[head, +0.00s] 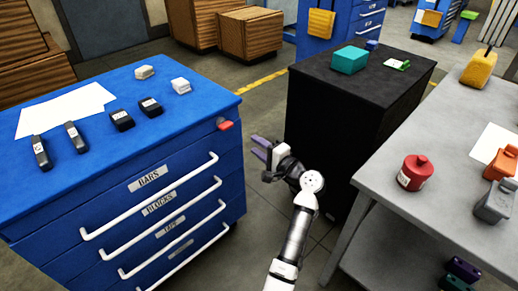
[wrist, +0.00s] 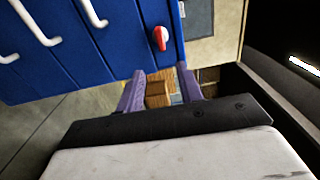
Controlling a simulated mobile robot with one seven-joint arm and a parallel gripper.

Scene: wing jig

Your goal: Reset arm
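My gripper (head: 262,148) is raised in the gap between the blue drawer cabinet (head: 180,175) and the black cabinet (head: 330,140). Its two purple fingers are apart, with nothing between them. In the wrist view my gripper (wrist: 160,92) also shows open and empty, with the blue cabinet's front beyond it at the upper left. My arm reaches up from the bottom of the head view.
A red knob (head: 224,124) sits at the blue cabinet's corner, close to my gripper. White drawer handles (head: 150,195) stick out. Dark blocks (head: 122,120) lie on top. A grey table (head: 420,225) with a red canister (head: 415,172) stands right. Floor shows between them.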

